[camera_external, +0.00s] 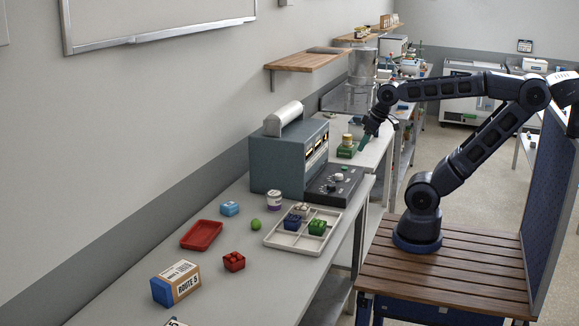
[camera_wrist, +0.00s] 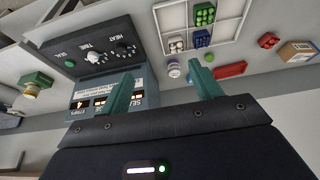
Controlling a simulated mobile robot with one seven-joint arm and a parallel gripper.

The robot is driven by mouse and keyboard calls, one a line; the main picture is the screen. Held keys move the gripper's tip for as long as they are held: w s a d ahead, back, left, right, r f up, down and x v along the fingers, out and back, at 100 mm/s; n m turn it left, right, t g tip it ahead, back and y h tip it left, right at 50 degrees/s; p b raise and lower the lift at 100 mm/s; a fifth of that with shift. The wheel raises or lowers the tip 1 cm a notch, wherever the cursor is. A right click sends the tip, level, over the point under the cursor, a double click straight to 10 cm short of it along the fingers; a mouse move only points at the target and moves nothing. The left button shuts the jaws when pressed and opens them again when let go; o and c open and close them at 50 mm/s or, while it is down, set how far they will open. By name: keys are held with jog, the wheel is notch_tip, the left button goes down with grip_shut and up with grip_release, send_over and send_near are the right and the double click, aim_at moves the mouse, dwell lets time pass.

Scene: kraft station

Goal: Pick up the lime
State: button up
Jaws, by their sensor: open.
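The lime (camera_external: 255,225) is a small round green fruit on the grey bench, between the red tray and the white sectioned tray. It also shows in the wrist view as a small green ball (camera_wrist: 209,57), just beyond the tip of the right finger. My gripper (camera_external: 364,142) is in the air past the grey machine, well away from the lime. In the wrist view its two teal fingers (camera_wrist: 160,80) stand wide apart with nothing held between them.
A grey machine (camera_external: 281,160) and a carton (camera_external: 176,283) also stand there.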

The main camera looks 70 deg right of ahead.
jog(key=n+g+h, duration=0.2)
jog(key=n+h, duration=0.2)
jog(key=n, duration=1.9)
send_over(256, 220)
jog(key=s+a, duration=0.2)
jog(key=a, duration=0.2)
notch_tip(256, 220, down, 21)
jog(key=x, duration=1)
jog(key=shift+s+d+f, duration=0.1)
jog(key=shift+d+f, duration=0.05)
jog(key=shift+d, duration=0.1)
jog(key=c, duration=1.1)
